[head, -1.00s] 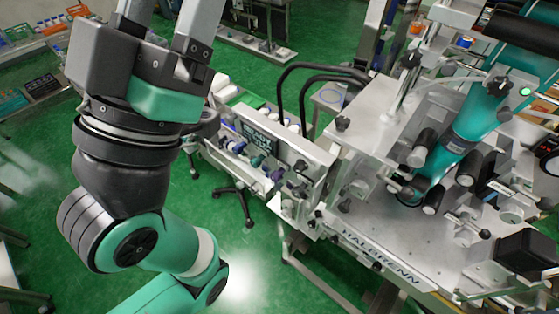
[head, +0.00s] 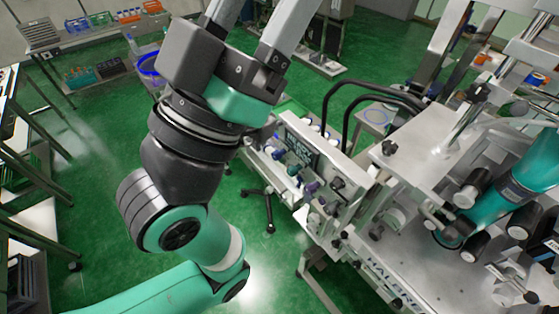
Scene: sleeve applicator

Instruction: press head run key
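The sleeve applicator (head: 420,170) is a large metal machine filling the right side. Its control panel (head: 335,165) faces left, with a dark display (head: 301,153) carrying small blurred text and a row of coloured knobs or keys along it. I cannot tell which one is the head run key. My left gripper (head: 252,22) is upper centre, left of the panel and apart from it in the picture. Its two fingers stand apart and run out of the top edge, so the tips are hidden. No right gripper shows.
Two black curved handles (head: 365,92) rise behind the panel. A bench (head: 95,35) with bottles and trays is at the back left. Green floor (head: 95,180) is open at left; a wheeled stand's base (head: 267,203) sits under the panel.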

